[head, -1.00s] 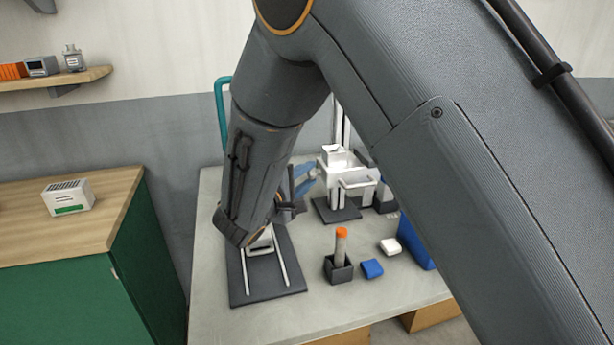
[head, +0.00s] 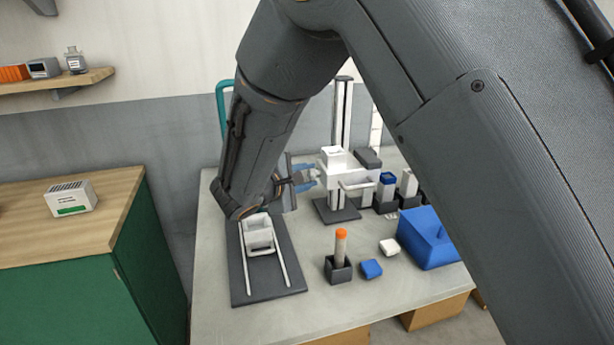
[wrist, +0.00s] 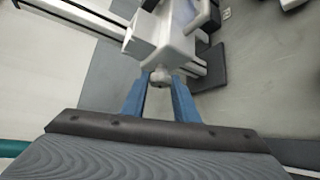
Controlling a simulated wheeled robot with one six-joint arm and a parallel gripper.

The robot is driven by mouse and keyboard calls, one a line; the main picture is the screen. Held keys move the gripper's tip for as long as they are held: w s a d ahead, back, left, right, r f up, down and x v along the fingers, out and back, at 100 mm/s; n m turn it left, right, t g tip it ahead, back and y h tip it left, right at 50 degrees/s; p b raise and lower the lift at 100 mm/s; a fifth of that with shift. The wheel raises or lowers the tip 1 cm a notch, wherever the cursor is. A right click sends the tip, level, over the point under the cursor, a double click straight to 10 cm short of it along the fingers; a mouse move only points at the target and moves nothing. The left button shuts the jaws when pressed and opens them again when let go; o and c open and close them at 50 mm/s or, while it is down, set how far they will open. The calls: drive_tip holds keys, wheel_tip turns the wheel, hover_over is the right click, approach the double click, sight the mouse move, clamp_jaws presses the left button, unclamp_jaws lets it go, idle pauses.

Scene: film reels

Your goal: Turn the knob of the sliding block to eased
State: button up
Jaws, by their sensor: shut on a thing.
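In the head view my gripper (head: 309,178) reaches the block from the left. Any marking for eased is too small to read.
A white open box (head: 258,232) sits on a dark railed plate below my arm. An orange-topped cylinder (head: 341,246) stands in a dark holder, near a small blue block (head: 371,268) and a white one (head: 389,247). A blue box (head: 428,240) stands right.

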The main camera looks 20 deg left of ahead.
drive_tip(key=o, duration=1.1)
drive_tip(key=shift+c, duration=0.2)
drive_tip(key=shift+s, duration=0.1)
drive_tip(key=b+v, duration=0.2)
drive_tip(key=v, duration=0.5)
drive_tip(key=shift+s, duration=0.3)
drive_tip(key=shift+a+r, duration=0.1)
drive_tip(key=shift+r, duration=0.05)
